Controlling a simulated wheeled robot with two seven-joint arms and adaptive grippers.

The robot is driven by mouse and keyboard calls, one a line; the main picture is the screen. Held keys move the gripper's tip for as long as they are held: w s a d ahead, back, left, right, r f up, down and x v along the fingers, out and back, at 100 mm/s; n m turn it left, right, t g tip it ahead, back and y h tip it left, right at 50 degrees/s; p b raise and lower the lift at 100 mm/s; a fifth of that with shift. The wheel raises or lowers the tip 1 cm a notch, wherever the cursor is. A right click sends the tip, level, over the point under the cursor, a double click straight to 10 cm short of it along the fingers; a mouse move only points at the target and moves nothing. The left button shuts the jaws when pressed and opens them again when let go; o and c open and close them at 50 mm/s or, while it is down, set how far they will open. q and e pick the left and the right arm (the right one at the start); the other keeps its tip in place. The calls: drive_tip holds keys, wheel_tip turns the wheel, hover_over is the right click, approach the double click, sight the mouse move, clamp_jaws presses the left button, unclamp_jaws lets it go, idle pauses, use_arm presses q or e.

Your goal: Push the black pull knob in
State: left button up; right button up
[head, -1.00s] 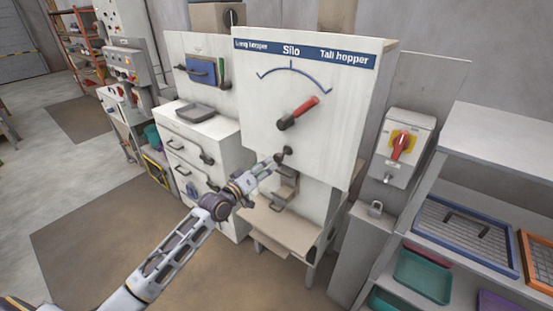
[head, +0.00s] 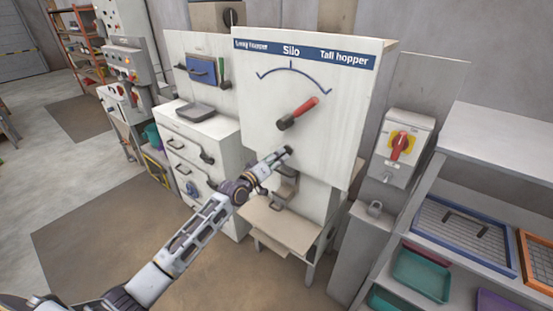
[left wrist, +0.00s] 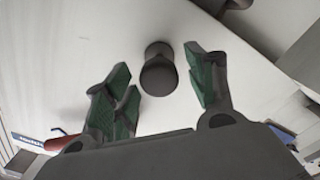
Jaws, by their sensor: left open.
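The black pull knob (left wrist: 159,70) stands out from the white panel in the left wrist view. It lies between the two green-padded fingertips of my left gripper (left wrist: 160,85), which is open, with a gap on each side of the knob. In the head view my left gripper (head: 276,159) reaches the lower part of the white Silo panel (head: 345,115), its fingertips at the knob (head: 288,150), which they partly hide. How far the knob sticks out is hard to tell. My right gripper is in neither view.
A red-handled selector lever (head: 299,113) sits on the panel above the knob. A bagging shelf (head: 280,228) is below. A red rotary switch (head: 402,146) is on a box to the right, beside a shelf with trays (head: 422,273). White drawers (head: 200,160) stand left.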

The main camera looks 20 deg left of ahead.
use_arm(q)
drive_tip(key=shift+w, duration=0.1)
clamp_jaws()
drive_tip(key=shift+b+x, duration=0.4)
drive_tip(key=shift+x, duration=0.8)
drive_tip(key=shift+r, duration=0.15)
drive_tip(key=shift+c, duration=1.7)
unclamp_jaws()
drive_tip(key=o, duration=0.3)
drive_tip(key=shift+w+d, duration=0.1)
drive_tip(key=shift+w, duration=0.1)
drive_tip(key=shift+o, duration=0.2)
drive_tip(key=shift+s, duration=0.2)
